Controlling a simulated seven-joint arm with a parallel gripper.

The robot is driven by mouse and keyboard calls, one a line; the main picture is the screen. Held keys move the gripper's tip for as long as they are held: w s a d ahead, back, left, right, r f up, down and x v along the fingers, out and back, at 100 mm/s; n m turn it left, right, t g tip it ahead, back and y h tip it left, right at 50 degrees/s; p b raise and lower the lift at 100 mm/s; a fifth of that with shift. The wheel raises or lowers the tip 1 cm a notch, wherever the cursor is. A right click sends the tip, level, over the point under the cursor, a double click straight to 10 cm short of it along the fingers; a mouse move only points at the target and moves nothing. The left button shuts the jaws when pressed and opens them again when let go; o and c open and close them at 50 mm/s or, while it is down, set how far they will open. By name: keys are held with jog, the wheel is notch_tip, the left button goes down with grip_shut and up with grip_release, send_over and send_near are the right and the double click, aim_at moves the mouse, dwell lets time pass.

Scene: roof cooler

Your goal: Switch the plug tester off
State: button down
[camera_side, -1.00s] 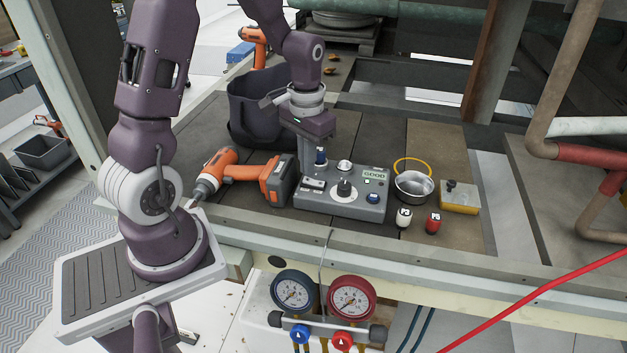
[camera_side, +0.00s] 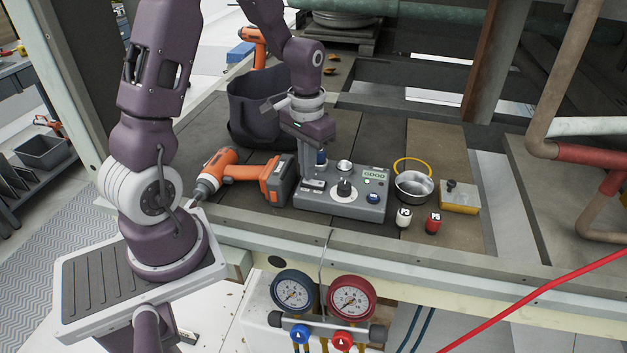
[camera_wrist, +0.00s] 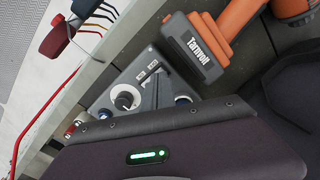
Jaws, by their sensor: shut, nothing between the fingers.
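The plug tester (camera_side: 325,203) is a grey box on the dark work surface. Its display (camera_side: 374,176) reads GOOD. On its top are a black knob on a white dial (camera_side: 344,189), a blue button (camera_side: 373,198), a silver round part (camera_side: 344,166) and a small switch plate at the left (camera_side: 313,185). A dark blue plug-like part stands at its back left, below my gripper (camera_side: 320,150). My gripper points down over that corner; its fingertips are largely hidden. In the wrist view, the tester (camera_wrist: 150,90) shows partly, with its lower side covered by my gripper body.
An orange drill (camera_side: 235,172) lies just left of the tester. A dark bucket (camera_side: 262,110) stands behind. A metal bowl (camera_side: 413,187), a yellow-sided box (camera_side: 459,197), a white plug (camera_side: 403,218) and a red plug (camera_side: 433,222) are at the right.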

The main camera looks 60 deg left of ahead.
jog(key=shift+f, duration=0.45)
jog(key=shift+r, duration=3.5)
jog(key=s+d+r+m+t, duration=0.3)
jog(key=s+d+r+t, duration=0.2)
jog(key=s+d+r, duration=0.7)
jog(key=s+d, duration=0.1)
jog(key=s, duration=0.3)
jog(key=shift+d+r+t, duration=0.15)
jog(key=shift+d+t, duration=0.05)
jog(key=shift+t, duration=0.1)
